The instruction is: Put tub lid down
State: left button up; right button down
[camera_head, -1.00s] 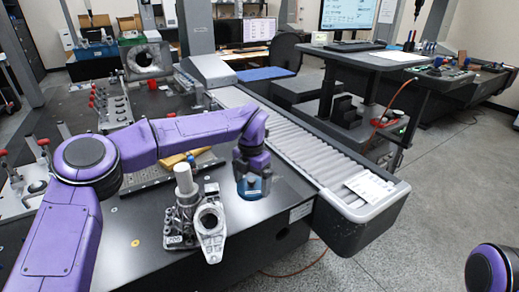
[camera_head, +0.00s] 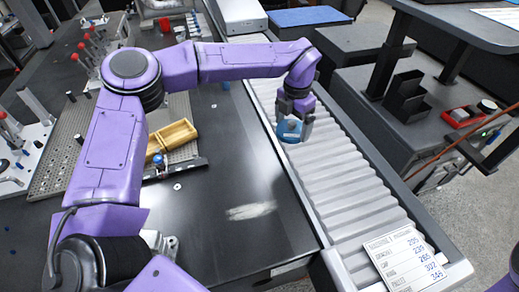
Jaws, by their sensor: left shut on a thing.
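The tub lid (camera_head: 290,137) is a blue, round piece with a small knob on top. My left gripper (camera_head: 292,123) points down and is shut on it. Gripper and lid are over the ribbed roller conveyor (camera_head: 340,180), near its left rail. I cannot tell whether the lid touches the rollers or hangs just above them. The fingers hide part of the lid. The tub is not clearly seen. My right gripper is not in view.
A printed number card (camera_head: 405,258) lies at the conveyor's near end. Black bins (camera_head: 405,97) stand on a cabinet at right. The rollers between lid and card are clear.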

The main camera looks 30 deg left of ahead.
pick_arm(q)
jog(key=s+a+f+p, duration=0.1)
jog(key=s+a+f, duration=0.1)
jog(key=s+a, duration=0.55)
send_over(248, 164)
jog(key=w, duration=0.1)
jog(key=f, duration=0.5)
jog(key=shift+d+f, duration=0.25)
jog(key=shift+d, duration=0.1)
jog(key=shift+w+a+f+p, duration=0.1)
jog(key=shift+a+f+p, duration=0.05)
jog(key=shift+f+p, duration=0.2)
jog(key=f, duration=0.2)
jog(key=s+f, duration=0.1)
jog(key=shift+s+a, duration=0.1)
jog(key=shift+a, duration=0.15)
jog(key=shift+w+f, duration=0.2)
jog(key=shift+w, duration=0.05)
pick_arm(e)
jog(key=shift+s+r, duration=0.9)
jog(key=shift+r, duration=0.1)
pick_arm(q)
jog(key=shift+s+f, duration=0.1)
jog(key=shift+s, duration=0.05)
